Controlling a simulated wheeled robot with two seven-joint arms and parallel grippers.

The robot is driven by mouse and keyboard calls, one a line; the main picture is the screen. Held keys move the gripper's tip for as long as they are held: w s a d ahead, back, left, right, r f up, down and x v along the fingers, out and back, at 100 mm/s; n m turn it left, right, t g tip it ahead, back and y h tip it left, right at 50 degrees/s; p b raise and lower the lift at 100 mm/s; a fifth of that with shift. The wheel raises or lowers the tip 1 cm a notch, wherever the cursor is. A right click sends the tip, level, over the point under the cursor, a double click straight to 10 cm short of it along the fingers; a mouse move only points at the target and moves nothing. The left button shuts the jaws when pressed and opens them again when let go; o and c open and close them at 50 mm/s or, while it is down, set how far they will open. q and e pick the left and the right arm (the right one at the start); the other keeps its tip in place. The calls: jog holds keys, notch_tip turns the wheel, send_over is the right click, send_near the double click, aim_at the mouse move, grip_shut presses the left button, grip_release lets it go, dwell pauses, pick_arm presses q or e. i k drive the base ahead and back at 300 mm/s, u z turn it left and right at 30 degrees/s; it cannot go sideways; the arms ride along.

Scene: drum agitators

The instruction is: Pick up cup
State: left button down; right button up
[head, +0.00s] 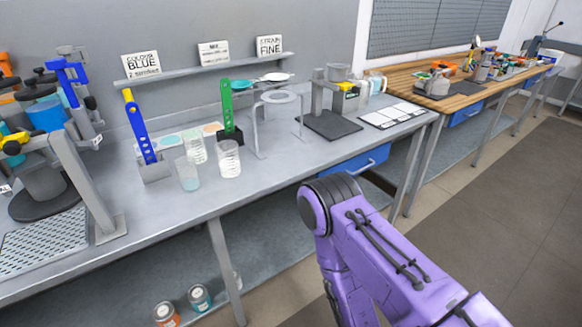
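Several clear cups stand close together on the grey bench. One cup (229,158) has ridged walls and stands in front of the green paddle's holder. A second, plainer cup (187,173) stands nearer the bench's front edge, to its left. A third cup (195,147) stands just behind these two. A purple arm of mine comes in from the lower right, bent, in front of the bench and apart from the cups. Neither of my grippers shows in the head view.
A blue paddle (138,125) and a green paddle (227,106) stand upright in holders beside the cups. A metal ring stand (278,98) is to the right. A large agitator frame (80,180) stands at left. The bench's front strip (190,207) is clear.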

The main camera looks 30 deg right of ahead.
aim_at(229, 160)
jog(key=z, duration=0.8)
jog(key=i, duration=0.85)
jog(key=u, duration=0.4)
